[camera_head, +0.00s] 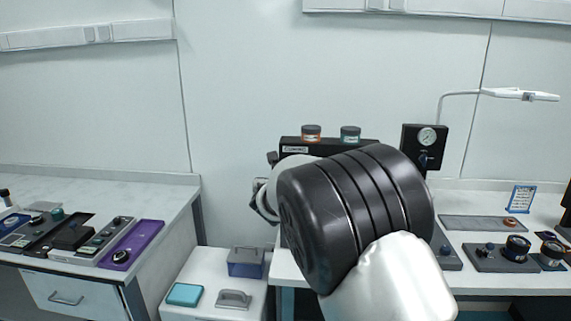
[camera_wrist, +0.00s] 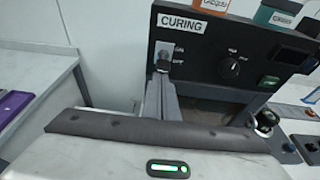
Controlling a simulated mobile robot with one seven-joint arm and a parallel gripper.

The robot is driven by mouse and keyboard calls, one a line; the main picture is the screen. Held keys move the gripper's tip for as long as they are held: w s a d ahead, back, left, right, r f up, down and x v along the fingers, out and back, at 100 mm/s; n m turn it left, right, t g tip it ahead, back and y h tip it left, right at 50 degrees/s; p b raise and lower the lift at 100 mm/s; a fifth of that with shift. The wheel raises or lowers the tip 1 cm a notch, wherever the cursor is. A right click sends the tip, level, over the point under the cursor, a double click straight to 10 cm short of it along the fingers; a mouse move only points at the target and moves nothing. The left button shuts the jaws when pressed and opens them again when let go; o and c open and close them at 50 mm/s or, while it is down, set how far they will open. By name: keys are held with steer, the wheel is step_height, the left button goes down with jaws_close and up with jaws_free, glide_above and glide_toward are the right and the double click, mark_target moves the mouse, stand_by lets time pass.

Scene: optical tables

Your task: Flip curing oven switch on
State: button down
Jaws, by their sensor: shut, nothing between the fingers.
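The curing oven (camera_head: 362,142) is a black box on the right bench, mostly hidden behind my arm in the head view. In the wrist view its dark front panel (camera_wrist: 207,60) carries a white CURING label. Below the label at the left is a small switch (camera_wrist: 163,65) with ON above OFF; its lever looks low, near OFF, but it is small and partly covered. My gripper (camera_wrist: 160,80) is shut and empty, its tips right at or just below the switch. I cannot tell if they touch it. In the head view my gripper (camera_head: 262,196) shows left of the oven.
The oven has a knob (camera_wrist: 230,68) and a green button (camera_wrist: 268,82), with two jars (camera_head: 311,132) (camera_head: 350,134) on top. A gauge box (camera_head: 424,140) stands to the right. A white cabinet (camera_head: 205,265) sits between the benches, with open space above it.

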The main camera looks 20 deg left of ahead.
steer(key=r+g+p, duration=0.1)
steer(key=p, duration=0.2)
steer(key=shift+r, duration=0.15)
steer(key=shift+r+p, duration=0.35)
steer(key=shift+r, duration=0.3)
